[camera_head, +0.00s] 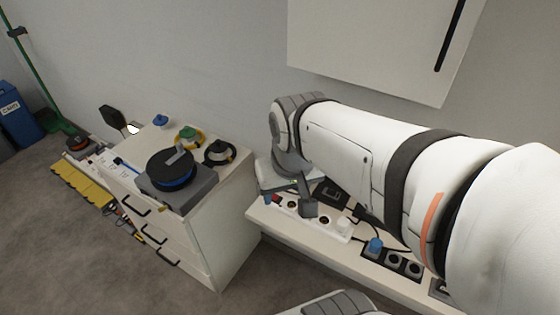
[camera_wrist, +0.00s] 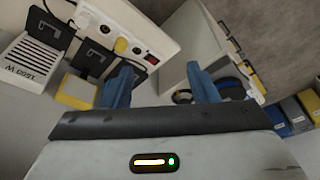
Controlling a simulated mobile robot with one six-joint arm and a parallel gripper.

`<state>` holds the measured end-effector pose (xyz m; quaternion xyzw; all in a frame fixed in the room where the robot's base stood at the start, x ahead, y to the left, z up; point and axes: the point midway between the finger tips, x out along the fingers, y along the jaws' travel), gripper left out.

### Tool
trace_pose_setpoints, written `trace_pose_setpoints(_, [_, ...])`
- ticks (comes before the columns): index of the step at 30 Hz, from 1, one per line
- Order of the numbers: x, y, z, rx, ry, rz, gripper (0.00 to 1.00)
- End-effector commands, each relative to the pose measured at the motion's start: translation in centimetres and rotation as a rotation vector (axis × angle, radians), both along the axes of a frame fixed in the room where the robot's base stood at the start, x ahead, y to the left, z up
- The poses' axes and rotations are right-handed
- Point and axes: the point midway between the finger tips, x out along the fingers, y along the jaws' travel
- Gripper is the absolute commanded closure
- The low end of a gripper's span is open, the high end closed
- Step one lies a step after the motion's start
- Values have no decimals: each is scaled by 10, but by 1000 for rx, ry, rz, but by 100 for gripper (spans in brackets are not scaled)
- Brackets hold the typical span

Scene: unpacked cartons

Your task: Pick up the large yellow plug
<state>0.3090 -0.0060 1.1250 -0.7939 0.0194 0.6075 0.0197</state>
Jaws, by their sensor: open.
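A chunky yellow block (camera_wrist: 76,91), which looks like the large yellow plug, is at the left of the wrist view. It lies outside my left finger, partly cut off by the gripper body. A smaller yellow plug (camera_wrist: 121,46) sits in a white socket strip (camera_wrist: 135,36). My gripper (camera_wrist: 160,78) is open, its two blue fingers apart with nothing visibly held between them. In the head view, my arm covers part of the low bench, and I cannot make out either yellow plug there.
The low bench (camera_head: 255,216) holds a white socket strip, a black socket strip (camera_head: 393,259) and a blue plug (camera_head: 375,245). A drawer cabinet (camera_head: 220,234) stands to its left, bearing a black reel (camera_head: 170,166). A white wall cabinet (camera_head: 365,50) hangs above my arm.

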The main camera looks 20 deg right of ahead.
Motion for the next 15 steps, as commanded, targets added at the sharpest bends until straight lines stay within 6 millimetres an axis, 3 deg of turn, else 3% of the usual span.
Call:
trace_pose_setpoints(9, [74,-61,-76,65,135,-404,44])
trace_pose_setpoints(15, [108,-100,-133,97,205,-657,44])
